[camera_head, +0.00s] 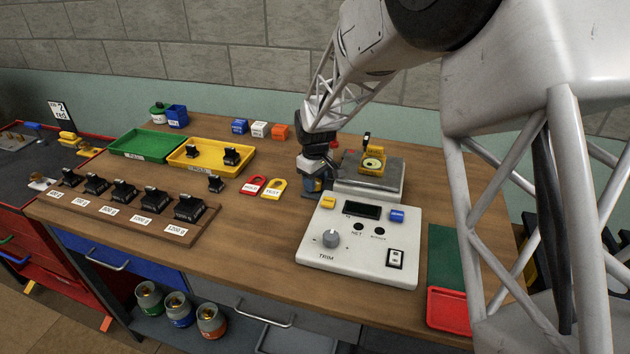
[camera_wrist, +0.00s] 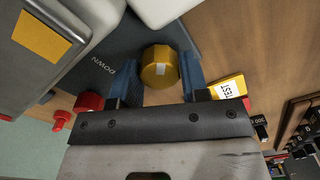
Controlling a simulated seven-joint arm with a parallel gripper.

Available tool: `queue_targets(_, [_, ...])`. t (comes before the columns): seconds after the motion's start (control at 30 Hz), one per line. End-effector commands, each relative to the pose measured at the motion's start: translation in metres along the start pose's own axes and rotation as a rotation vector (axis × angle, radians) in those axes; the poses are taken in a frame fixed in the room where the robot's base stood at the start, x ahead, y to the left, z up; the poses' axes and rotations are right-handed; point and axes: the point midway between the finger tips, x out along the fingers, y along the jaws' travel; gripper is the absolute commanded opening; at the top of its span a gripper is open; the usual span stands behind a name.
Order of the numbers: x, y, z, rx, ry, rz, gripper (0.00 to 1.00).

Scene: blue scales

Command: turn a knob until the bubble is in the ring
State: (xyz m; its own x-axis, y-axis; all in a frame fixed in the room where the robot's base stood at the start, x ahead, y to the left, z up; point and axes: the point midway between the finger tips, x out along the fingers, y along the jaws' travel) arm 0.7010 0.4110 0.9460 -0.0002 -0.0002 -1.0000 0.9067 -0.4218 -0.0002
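The scale (camera_head: 368,188) stands on the bench with a round yellow-rimmed bubble level (camera_head: 372,164) on top. The bubble is too small to place relative to the ring. My gripper (camera_head: 313,184) points down at the scale's left side. In the wrist view, a yellow faceted knob (camera_wrist: 160,68) with a white mark sits between the two blue fingers of my gripper (camera_wrist: 162,82). The fingers are close to it on both sides; whether they press on it is unclear. The knob is hidden in the head view. The word DOWN is printed beside it.
The control panel (camera_head: 362,245) with a TRIM knob (camera_head: 330,238) is in front of the scale. Red and yellow tags (camera_head: 273,188) lie left of my gripper. Green (camera_head: 147,144) and yellow (camera_head: 196,158) trays and a weight rack (camera_head: 128,215) are farther left. A red tray (camera_head: 446,309) lies at right.

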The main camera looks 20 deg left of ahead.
Motion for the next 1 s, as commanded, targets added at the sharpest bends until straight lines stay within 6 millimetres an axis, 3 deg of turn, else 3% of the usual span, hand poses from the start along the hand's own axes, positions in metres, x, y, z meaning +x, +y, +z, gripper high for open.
queue_targets(0.03, [-0.001,0.000,0.000,0.000,0.001,0.000,0.50])
queue_targets(0.13, [0.000,0.000,0.000,0.000,0.000,0.000,0.65])
queue_targets(0.57, [-0.005,0.000,0.000,0.000,0.001,0.001,0.65])
queue_targets(1.0, [-0.054,0.000,0.000,0.000,0.002,0.001,0.65])
